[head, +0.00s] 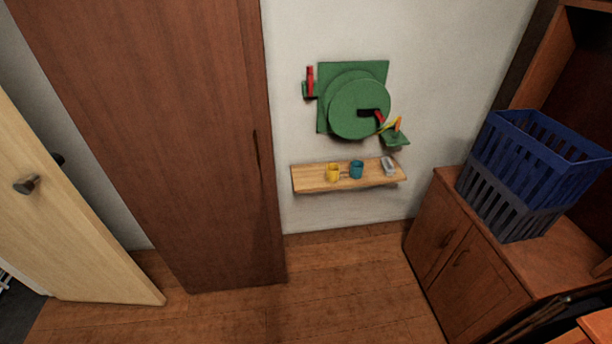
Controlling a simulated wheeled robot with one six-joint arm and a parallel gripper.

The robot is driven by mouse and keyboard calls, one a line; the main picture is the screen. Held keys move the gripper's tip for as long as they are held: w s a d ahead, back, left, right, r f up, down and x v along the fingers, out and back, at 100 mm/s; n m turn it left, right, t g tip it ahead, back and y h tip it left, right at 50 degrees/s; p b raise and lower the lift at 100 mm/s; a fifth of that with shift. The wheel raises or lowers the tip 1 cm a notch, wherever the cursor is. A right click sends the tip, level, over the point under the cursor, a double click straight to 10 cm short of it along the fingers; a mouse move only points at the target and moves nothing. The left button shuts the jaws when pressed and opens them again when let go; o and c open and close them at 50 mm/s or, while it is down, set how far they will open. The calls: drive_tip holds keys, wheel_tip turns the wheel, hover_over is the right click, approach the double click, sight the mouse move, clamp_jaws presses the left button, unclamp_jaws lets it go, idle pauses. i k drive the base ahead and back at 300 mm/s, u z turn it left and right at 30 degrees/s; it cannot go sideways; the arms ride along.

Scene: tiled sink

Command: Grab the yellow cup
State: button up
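The yellow cup (333,172) stands on a small light wood wall shelf (312,184), towards its left part. A teal cup (356,169) stands just to its right on the same shelf. A small grey-white object (388,166) lies near the shelf's right end; I cannot tell what it is. My gripper is not in view, and nothing is seen touching the yellow cup.
A green wall-mounted dartboard (350,108) with side holders hangs above the shelf. A tall brown cabinet (170,130) stands left, beside a light door (60,220). Blue and grey crates (535,150) sit on a low cabinet (465,265) at right. The wooden floor (340,285) below the shelf is clear.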

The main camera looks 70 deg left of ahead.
sight(333, 173)
drive_tip(key=u, duration=2.6)
drive_tip(key=i, duration=2)
drive_tip(key=u, duration=0.3)
